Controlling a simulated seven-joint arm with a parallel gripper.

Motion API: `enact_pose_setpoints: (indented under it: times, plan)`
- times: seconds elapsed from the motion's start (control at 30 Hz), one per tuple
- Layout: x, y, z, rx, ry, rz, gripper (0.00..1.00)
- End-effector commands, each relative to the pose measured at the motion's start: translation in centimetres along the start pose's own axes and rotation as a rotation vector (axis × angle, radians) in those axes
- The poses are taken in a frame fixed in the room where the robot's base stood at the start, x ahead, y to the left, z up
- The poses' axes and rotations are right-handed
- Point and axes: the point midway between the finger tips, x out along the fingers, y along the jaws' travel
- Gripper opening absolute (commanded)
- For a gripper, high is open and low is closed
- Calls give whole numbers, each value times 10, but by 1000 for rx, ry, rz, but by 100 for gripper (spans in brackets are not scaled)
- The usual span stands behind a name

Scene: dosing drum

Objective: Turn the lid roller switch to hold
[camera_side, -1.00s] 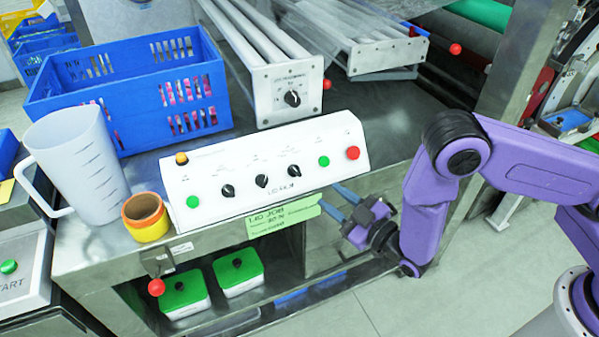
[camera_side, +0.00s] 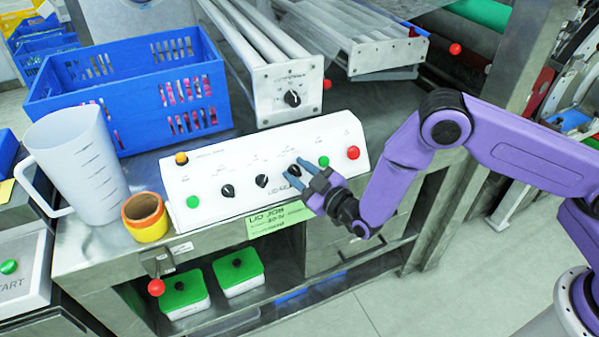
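The white control box (camera_side: 215,172) stands on the steel bench with black rotary knobs along its sloped face. The left knob (camera_side: 228,191), middle knob (camera_side: 262,181) and right knob (camera_side: 295,170) show; their labels are too small to read, so I cannot tell which is the lid roller switch. Another black knob (camera_side: 292,98) sits on the end plate of the roller unit behind. My gripper (camera_side: 298,175) is at the right knob, its two blue-grey fingers apart on either side of it. Whether they touch the knob I cannot tell.
Green buttons (camera_side: 193,202) and a red button (camera_side: 353,153) flank the knobs. A green job card (camera_side: 262,222) hangs below the box, partly behind my gripper. A blue crate (camera_side: 140,100), a jug (camera_side: 85,160) and a tape roll (camera_side: 146,215) stand left.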

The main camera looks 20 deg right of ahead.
Motion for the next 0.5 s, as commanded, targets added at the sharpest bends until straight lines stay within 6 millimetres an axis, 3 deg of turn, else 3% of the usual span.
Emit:
enact_pose_setpoints:
  times: [0.1, 0.2, 0.5]
  plan:
    - [0, 0, 0, 0, 0, 0, 34]
    - [0, 0, 0, 0, 0, 0, 1]
    - [-1, -1, 0, 16, 1, 11, 0]
